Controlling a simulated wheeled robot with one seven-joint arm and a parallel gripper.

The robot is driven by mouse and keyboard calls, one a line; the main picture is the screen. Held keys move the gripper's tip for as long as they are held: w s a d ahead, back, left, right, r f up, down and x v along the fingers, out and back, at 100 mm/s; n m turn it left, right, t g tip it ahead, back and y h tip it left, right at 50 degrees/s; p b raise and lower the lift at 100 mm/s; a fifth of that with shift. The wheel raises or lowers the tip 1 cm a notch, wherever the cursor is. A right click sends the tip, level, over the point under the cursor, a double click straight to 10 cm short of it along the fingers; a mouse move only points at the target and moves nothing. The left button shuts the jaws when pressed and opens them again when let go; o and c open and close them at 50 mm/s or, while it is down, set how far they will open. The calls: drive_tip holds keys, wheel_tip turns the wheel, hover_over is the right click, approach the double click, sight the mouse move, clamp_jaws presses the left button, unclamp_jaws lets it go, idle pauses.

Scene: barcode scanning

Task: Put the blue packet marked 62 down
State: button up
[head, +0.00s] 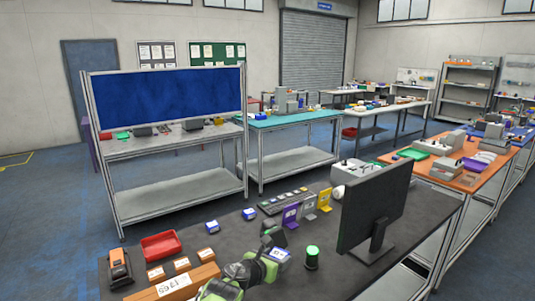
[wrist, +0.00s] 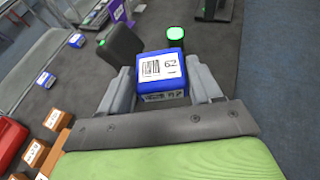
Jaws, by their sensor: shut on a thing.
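The blue packet marked 62 (wrist: 161,69) is held between the two grey fingers of my gripper (wrist: 162,82). Its white label with a barcode and the number 62 faces the wrist camera. In the head view the packet (head: 280,255) shows at the end of my gripper (head: 269,259), over the dark table (head: 235,240). I cannot tell whether the packet touches the table. A dark device with a green light (wrist: 121,43) stands just beyond the left finger in the wrist view. A green-topped black cylinder (head: 312,257) stands to the packet's right.
Two other blue packets (head: 212,226) (head: 249,213) lie farther back. Several brown boxes (head: 182,265) and a red bin (head: 161,246) are at left. Purple (head: 290,215), grey (head: 309,208) and yellow (head: 324,199) stands are behind. A monitor (head: 375,205) stands at right.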

drive_tip(key=shift+s+d+f, duration=0.1)
drive_tip(key=shift+s, duration=0.35)
drive_tip(key=s+d+f+n+t+y, duration=0.1)
drive_tip(key=s+d+f+n+y, duration=0.2)
drive_tip(key=s+d+f, duration=0.3)
drive_tip(key=s+d+f+n+t+y, duration=0.1)
drive_tip(key=s+d+f+n+y, duration=0.2)
drive_tip(key=s+d+f, duration=0.4)
drive_tip(key=s, duration=0.4)
drive_tip(key=shift+s+f+y, duration=0.15)
drive_tip(key=shift+s+y, duration=0.1)
drive_tip(key=shift+y, duration=0.15)
drive_tip(key=shift+d+f, duration=0.1)
wheel_tip(320, 180, down, 10)
drive_tip(key=b, duration=1)
drive_tip(key=shift+a+r, duration=0.25)
drive_tip(key=shift+a, duration=0.1)
drive_tip(key=shift+w+r, duration=0.1)
